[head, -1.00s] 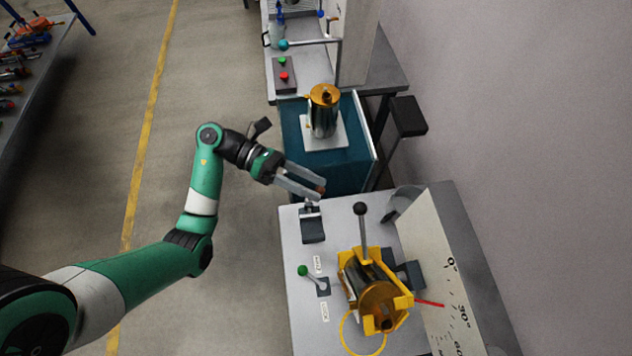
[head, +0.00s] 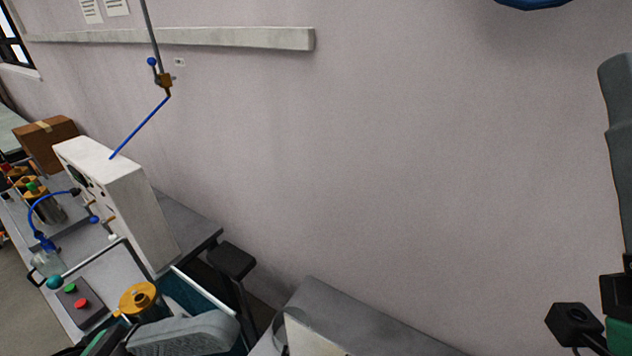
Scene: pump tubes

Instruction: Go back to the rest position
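My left gripper (head: 185,332) shows at the bottom left, cut by the lower edge. One grey finger is seen side on, so its opening cannot be told. It overlaps the view of a gold-topped metal pump tube (head: 138,298) over the teal cart (head: 195,292); contact cannot be told. My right gripper (head: 617,150) is at the right edge with a grey finger pointing up. It is partly outside the picture, and its opening cannot be told. No held object shows at either gripper.
A white box-shaped machine (head: 125,200) stands on a grey bench, near a red and green button box (head: 80,302). A dark stool-like block (head: 232,260) is beside it. A grey panel top (head: 340,315) shows at the bottom. The wall (head: 420,170) fills the middle.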

